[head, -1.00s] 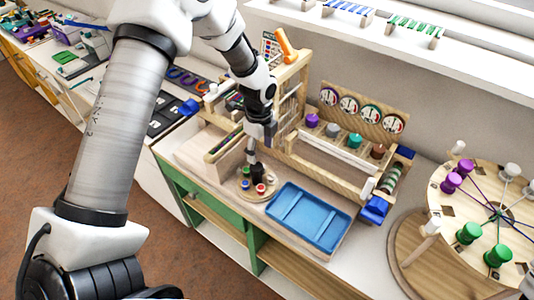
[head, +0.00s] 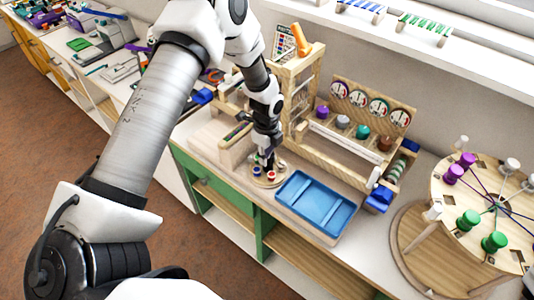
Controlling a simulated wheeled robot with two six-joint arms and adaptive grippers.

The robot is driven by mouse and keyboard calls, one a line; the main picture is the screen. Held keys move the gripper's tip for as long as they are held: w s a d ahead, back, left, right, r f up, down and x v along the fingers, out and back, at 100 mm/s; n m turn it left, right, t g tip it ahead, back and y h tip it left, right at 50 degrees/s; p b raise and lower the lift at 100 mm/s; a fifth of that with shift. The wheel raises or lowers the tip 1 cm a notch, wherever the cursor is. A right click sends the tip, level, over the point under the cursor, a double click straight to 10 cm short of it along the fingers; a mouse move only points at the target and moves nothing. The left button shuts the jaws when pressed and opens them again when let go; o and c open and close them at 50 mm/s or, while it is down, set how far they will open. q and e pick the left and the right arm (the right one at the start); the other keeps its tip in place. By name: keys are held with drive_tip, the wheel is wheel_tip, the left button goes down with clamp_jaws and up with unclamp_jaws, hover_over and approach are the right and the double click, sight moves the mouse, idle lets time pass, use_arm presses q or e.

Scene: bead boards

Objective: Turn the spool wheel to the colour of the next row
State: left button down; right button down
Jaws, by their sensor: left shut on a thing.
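The spool wheel (head: 281,173) is a small round wooden disc on the bench, left of the blue tray. The gripper hides the middle and back of the wheel, so the part held is too small to make out. My right gripper is not in view.
The blue tray (head: 337,223) lies right of the wheel. Behind stand a wooden frame (head: 297,88) and a rack with several coloured spools and round dials (head: 373,98). A large round wooden stand (head: 440,205) with purple, green and white spools is at the right.

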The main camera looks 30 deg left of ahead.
use_arm(q)
drive_tip(key=shift+w+r+n, duration=0.15)
drive_tip(key=shift+w+n, duration=0.15)
drive_tip(key=shift+w, duration=0.15)
drive_tip(key=shift+n, duration=0.5)
drive_tip(key=n, duration=0.5)
drive_tip(key=shift+w+d+r, duration=0.15)
drive_tip(key=shift+w, duration=0.05)
drive_tip(key=n, duration=0.4)
drive_tip(key=shift+w, duration=0.1)
drive_tip(key=shift+n, duration=1.8)
drive_tip(key=shift+p, duration=0.3)
